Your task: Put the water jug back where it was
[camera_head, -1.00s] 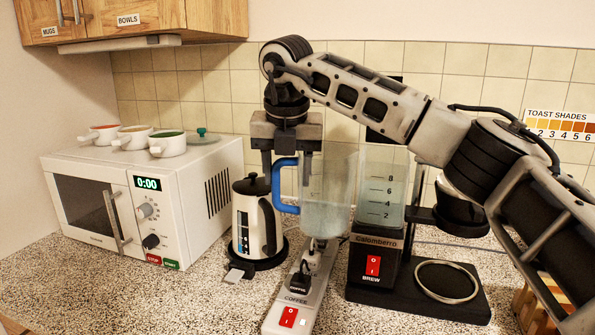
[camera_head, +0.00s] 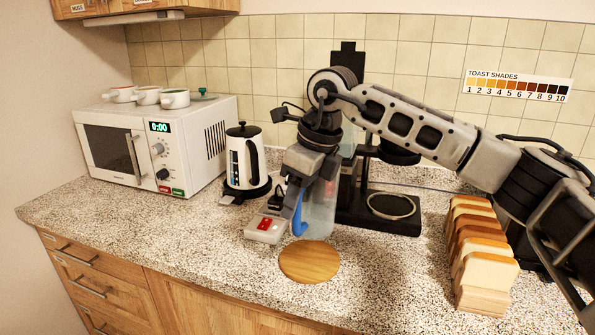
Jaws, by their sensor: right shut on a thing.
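The water jug (camera_head: 321,213) is a clear, bluish vessel with a blue handle (camera_head: 299,218). It is upright behind a round wooden board (camera_head: 309,261), in front of the coffee maker (camera_head: 377,212). My right gripper (camera_head: 303,200) points down and is shut on the jug's handle. The gripper and wrist hide the upper part of the jug. I cannot tell whether the jug's base touches the counter. My left gripper is not in view.
The red-switched power strip (camera_head: 263,228) lies just left of the jug. A kettle (camera_head: 246,158) and a microwave (camera_head: 160,145) stand farther left. A rack of bread slices (camera_head: 480,252) stands to the right. The front counter is mostly clear.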

